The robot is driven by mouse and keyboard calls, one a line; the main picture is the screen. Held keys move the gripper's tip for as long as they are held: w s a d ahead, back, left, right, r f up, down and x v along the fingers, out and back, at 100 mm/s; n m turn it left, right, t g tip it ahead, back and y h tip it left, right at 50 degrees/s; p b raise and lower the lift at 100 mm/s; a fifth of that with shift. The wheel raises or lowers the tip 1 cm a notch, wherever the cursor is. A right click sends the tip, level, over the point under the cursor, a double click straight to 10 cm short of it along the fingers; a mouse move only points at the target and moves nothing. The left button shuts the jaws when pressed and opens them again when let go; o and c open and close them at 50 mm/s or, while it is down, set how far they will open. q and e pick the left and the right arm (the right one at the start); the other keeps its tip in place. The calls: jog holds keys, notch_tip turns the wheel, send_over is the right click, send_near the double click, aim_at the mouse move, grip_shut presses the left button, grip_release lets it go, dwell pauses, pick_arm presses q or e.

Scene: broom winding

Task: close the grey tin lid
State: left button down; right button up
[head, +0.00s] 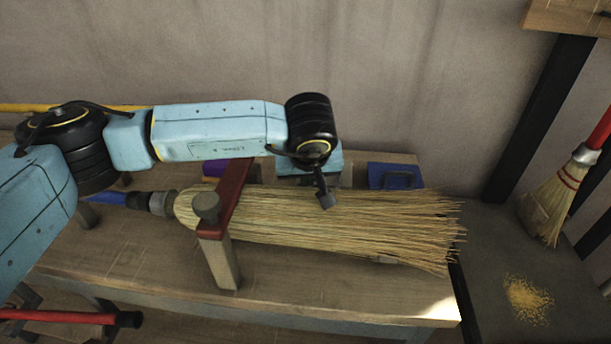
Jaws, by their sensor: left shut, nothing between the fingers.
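My left gripper (325,199) is shut and empty. It points down over the upper edge of the broom's straw head (350,228), near the back of the bench. A small grey piece (346,175) shows just behind and right of the gripper; it may be part of the grey tin, but my wrist covers most of that spot. I cannot make out the lid or how far open it is. My right gripper is not in view.
The broom lies across the wooden bench (130,262) under a red-topped clamp (232,192). A blue box (396,177) stands at the back right, and a purple object (214,170) behind the clamp. The bench front is clear.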

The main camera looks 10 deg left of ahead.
pick_arm(q)
jog(key=shift+s+r, duration=0.15)
jog(key=shift+r, duration=0.05)
jog(key=shift+a, duration=0.1)
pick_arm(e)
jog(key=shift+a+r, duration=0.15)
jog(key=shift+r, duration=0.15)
pick_arm(q)
jog(key=shift+s+r, duration=0.1)
